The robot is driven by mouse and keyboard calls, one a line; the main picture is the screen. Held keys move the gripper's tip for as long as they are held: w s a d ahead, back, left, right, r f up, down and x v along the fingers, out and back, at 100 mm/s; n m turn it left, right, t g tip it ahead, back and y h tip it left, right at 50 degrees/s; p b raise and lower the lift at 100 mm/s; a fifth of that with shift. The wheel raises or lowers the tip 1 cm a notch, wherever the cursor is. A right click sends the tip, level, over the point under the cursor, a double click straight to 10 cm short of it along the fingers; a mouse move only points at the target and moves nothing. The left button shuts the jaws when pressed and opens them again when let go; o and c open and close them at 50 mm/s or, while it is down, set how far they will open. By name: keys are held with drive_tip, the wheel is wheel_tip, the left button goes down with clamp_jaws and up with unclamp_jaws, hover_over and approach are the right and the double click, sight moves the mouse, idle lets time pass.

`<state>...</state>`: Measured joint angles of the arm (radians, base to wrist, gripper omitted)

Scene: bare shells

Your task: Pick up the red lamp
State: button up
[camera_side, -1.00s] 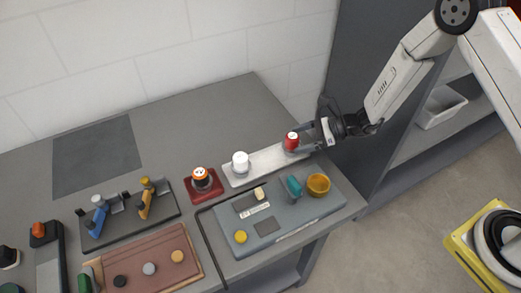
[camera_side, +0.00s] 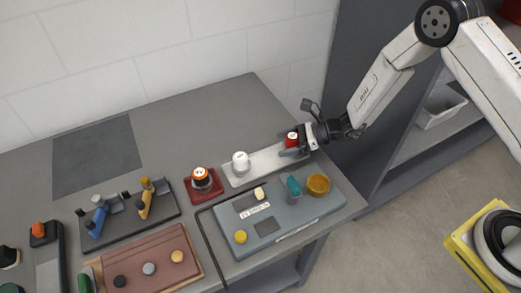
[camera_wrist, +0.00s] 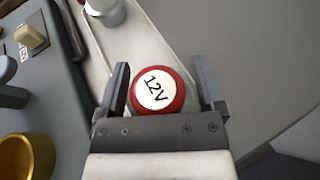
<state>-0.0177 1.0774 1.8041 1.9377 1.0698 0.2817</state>
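The red lamp (camera_side: 291,138) stands at the right end of the pale strip (camera_side: 262,164). In the wrist view its round white top, marked 12V (camera_wrist: 156,88), lies between my two fingers. My gripper (camera_side: 291,147) is at the lamp in the side view. In the wrist view my gripper (camera_wrist: 162,88) is open, with one finger on each side of the lamp and a narrow gap showing, wider on the right. The lamp's lower part is hidden by a finger in the side view.
A white lamp (camera_side: 240,162) stands on the strip's left end. A grey-blue panel (camera_side: 265,227) in front carries a teal part (camera_side: 293,186) and a yellow cup (camera_side: 318,184). The table behind is clear.

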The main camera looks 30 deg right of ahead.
clamp_jaws()
drive_tip(key=shift+r, duration=0.8)
drive_tip(key=s+d+r, duration=0.3)
drive_tip(key=s+r, duration=0.8)
drive_tip(key=s, duration=0.2)
drive_tip(key=shift+s+d+r, duration=0.2)
drive_tip(key=shift+s+d, duration=0.05)
drive_tip(key=shift+s, duration=0.05)
